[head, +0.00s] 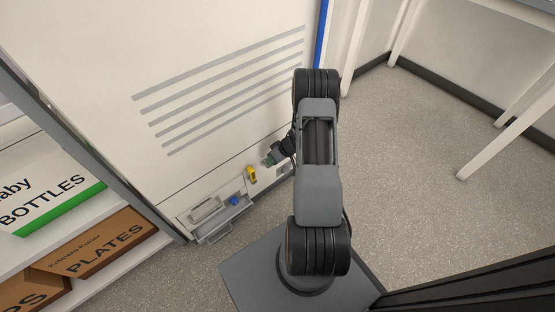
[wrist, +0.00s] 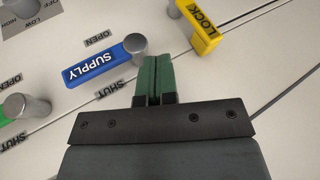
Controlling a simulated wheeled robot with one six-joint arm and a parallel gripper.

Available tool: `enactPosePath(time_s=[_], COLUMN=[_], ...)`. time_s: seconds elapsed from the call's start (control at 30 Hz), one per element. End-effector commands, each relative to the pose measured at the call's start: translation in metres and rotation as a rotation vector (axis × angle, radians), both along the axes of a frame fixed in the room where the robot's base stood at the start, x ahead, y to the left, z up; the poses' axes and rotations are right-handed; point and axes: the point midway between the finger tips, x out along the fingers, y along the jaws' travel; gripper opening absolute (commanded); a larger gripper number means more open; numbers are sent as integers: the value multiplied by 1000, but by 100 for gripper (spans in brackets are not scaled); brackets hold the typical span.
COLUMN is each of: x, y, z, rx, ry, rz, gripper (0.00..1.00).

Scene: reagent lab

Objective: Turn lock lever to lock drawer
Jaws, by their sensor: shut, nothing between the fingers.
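The yellow lock lever (wrist: 207,37), marked LOCK, is at the top of the wrist view, partly cut off by the frame edge. In the head view the yellow lever (head: 252,174) sits low on the white cabinet front. My gripper (wrist: 154,58) has green fingers pressed together, empty. Its tips are beside the round metal knob of the blue SUPPLY lever (wrist: 92,69), below and left of the yellow lever and apart from it. I cannot tell whether the tips touch the blue lever. A grey drawer (head: 226,222) shows at the cabinet's bottom and looks partly open.
A green lever (wrist: 8,130) with a metal knob is at the left of the wrist view, near OPEN and SHUT labels. Shelves with a PLATES box (head: 105,245) stand left of the cabinet. Open floor (head: 410,190) lies to the right.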

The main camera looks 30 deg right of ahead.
Motion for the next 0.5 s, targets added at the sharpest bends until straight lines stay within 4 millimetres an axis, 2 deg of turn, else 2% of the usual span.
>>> enactPosePath(time_s=[0.03, 0.13, 0.3, 0.5], x=[3, 8, 7, 5], y=[5, 14, 35, 49], z=[-13, -26, -24, -22], rx=[0, 0, -1, -2], ry=[1, 1, -2, -1], rz=[3, 2, 2, 1], gripper=[0, 0, 0, 0])
